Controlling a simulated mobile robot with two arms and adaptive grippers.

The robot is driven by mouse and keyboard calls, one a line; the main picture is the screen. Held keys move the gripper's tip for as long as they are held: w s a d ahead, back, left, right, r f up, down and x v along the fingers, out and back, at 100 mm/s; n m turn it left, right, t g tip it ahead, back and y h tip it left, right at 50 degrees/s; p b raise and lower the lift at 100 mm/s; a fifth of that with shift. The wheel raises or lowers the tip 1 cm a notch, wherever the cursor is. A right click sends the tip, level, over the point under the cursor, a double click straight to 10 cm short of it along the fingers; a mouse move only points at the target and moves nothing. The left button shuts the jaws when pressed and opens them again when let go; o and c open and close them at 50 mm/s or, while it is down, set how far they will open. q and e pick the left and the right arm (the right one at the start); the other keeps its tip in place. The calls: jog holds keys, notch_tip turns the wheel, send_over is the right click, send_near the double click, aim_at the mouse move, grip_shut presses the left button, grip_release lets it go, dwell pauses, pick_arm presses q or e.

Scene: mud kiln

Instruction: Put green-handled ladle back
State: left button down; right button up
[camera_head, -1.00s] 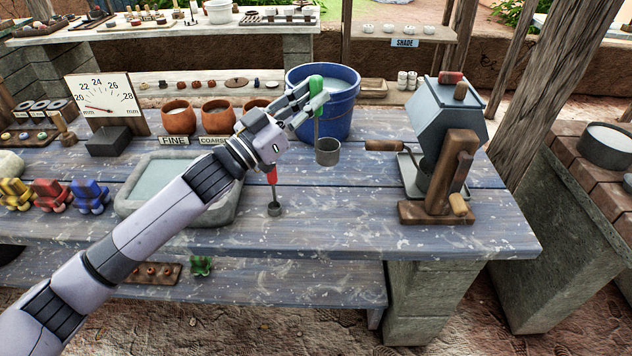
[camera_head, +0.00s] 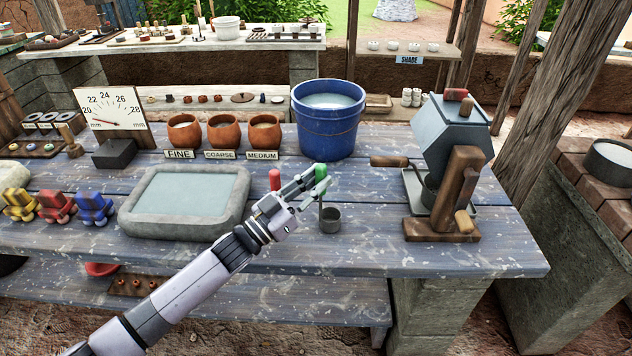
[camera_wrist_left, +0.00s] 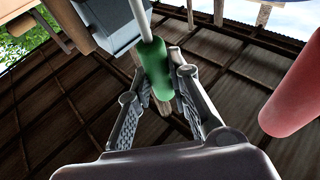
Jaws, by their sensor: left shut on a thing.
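The green-handled ladle has a green grip (camera_head: 321,172) and a grey metal cup (camera_head: 330,219). It hangs roughly upright, cup down, low over the front part of the blue-grey table (camera_head: 400,258); I cannot tell if the cup touches the wood. My left gripper (camera_head: 312,178) is shut on the green grip. In the left wrist view the green grip (camera_wrist_left: 155,68) sits between the two fingers. A red-handled ladle (camera_head: 275,179) stands just left of it, its lower part hidden behind my gripper; its red handle (camera_wrist_left: 296,85) is large in the wrist view. My right gripper is not in view.
A blue bucket (camera_head: 328,140) of pale liquid stands behind. A grey shallow basin (camera_head: 130,222) lies left, and a hexagonal drum on a wooden stand (camera_head: 440,229) stands right. Clay pots labelled FINE, COARSE and MEDIUM (camera_head: 263,155) line the back.

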pick_arm(q)
jog(key=shift+r, duration=0.1)
jog(key=c, duration=1.5)
grip_release()
jog(key=shift+f, duration=0.2)
jog(key=shift+r, duration=0.1)
jog(key=shift+s+a, duration=0.1)
jog(key=s+a, duration=0.3)
jog(key=a, duration=0.1)
jog(key=s+a+f+b, duration=0.1)
jog(key=s+a, duration=0.6)
jog(key=a, duration=0.1)
jog(key=shift+s+a+f, duration=0.2)
jog(key=shift+s+a, duration=0.05)
jog(key=shift+s, duration=0.15)
